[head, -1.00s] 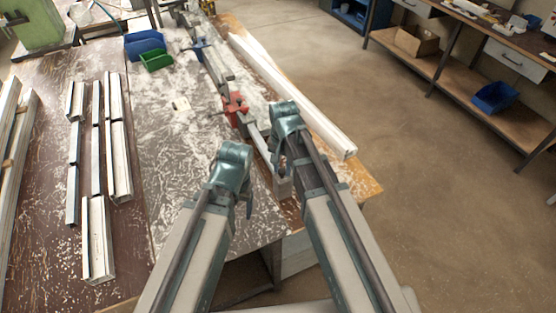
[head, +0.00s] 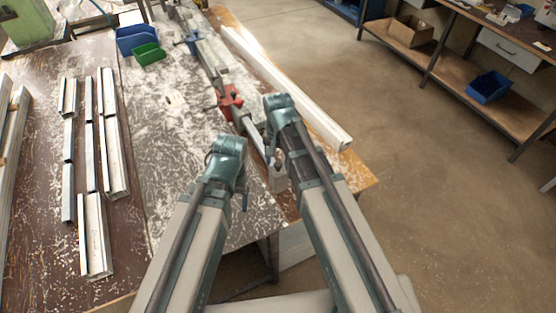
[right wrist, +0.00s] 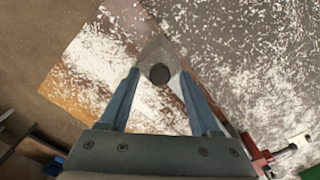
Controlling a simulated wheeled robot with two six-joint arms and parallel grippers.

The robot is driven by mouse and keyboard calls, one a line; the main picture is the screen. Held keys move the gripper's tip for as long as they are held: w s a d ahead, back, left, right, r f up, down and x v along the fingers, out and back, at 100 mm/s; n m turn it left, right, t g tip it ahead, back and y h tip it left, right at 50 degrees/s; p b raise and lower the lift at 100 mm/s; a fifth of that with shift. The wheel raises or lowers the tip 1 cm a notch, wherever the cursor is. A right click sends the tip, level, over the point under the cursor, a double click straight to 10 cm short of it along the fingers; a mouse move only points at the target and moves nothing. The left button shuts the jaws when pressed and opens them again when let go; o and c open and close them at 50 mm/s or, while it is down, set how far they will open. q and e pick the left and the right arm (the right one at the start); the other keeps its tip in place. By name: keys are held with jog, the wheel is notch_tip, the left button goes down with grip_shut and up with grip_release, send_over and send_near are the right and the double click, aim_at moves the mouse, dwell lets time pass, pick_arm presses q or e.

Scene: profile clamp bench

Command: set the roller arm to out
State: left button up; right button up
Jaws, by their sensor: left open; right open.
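A long metal clamp rail (head: 212,66) runs along the bench towards me. In the right wrist view, a pale metal piece with a dark round spot (right wrist: 160,74) shows between the fingers of my right gripper (right wrist: 160,84), which are open. I cannot tell whether they touch it, or which part is the roller arm. My left gripper (head: 244,190) is open and apart from the rail, to its left, mostly hidden by its wrist.
A red clamp (head: 229,99) and a blue clamp (head: 193,42) sit on the rail. A white profile (head: 285,85) lies to its right. Several metal profiles (head: 95,235) lie at left. Blue (head: 137,40) and green (head: 149,54) bins stand behind. The bench between profiles and rail is mostly clear.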

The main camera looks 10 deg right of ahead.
pick_arm(q)
notch_tip(320, 180, up, 14)
jog(key=p, duration=1.3)
jog(key=shift+f, duration=0.15)
pick_arm(e)
notch_tip(320, 180, up, 14)
jog(key=shift+f, duration=0.2)
